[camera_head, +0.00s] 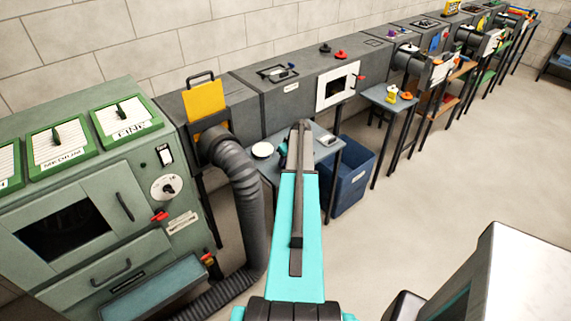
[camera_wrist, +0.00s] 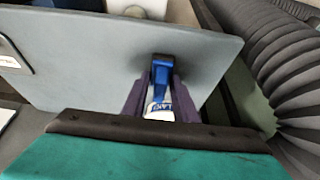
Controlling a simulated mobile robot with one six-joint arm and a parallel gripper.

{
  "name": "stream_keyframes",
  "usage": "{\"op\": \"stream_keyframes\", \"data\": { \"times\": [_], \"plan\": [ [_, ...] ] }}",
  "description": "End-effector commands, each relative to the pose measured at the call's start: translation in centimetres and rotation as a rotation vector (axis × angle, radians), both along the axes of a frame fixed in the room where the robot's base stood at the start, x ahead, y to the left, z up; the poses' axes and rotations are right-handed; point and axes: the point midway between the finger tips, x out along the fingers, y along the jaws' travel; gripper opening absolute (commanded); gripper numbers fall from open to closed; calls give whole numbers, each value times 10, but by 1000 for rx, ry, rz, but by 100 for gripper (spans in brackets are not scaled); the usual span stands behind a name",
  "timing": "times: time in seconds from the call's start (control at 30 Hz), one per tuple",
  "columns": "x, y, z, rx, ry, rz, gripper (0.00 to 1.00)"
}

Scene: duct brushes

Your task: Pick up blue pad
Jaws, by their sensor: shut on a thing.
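My gripper (camera_wrist: 161,88) is at the middle of the wrist view, its two dark purple fingers closed on either side of a small blue pad (camera_wrist: 162,68). The pad has a blue top and a white lower part with blue lettering. Its lower end is hidden by my wrist. Behind it is the flat grey top of a small table (camera_wrist: 80,60); I cannot tell whether the pad touches it. In the head view my teal arm reaches over this table (camera_head: 325,151), and the pad cannot be made out there.
A white round dish (camera_head: 262,149) is on the table's left side. A thick ribbed grey hose (camera_head: 240,175) runs down left of my arm. A blue bin (camera_head: 350,180) stands right of the table. The green machine (camera_head: 100,200) fills the left.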

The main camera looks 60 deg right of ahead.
Motion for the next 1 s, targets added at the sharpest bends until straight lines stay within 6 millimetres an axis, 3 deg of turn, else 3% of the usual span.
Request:
{"op": "stream_keyframes", "data": {
  "times": [0.37,0.7,1.0],
  "plan": [
    [0,0,5,-2,-1,1,3],
    [-1,-1,34,-2,-1,-2,3],
    [-72,-2,38,-1,-1,-5,3]
  ]
}}
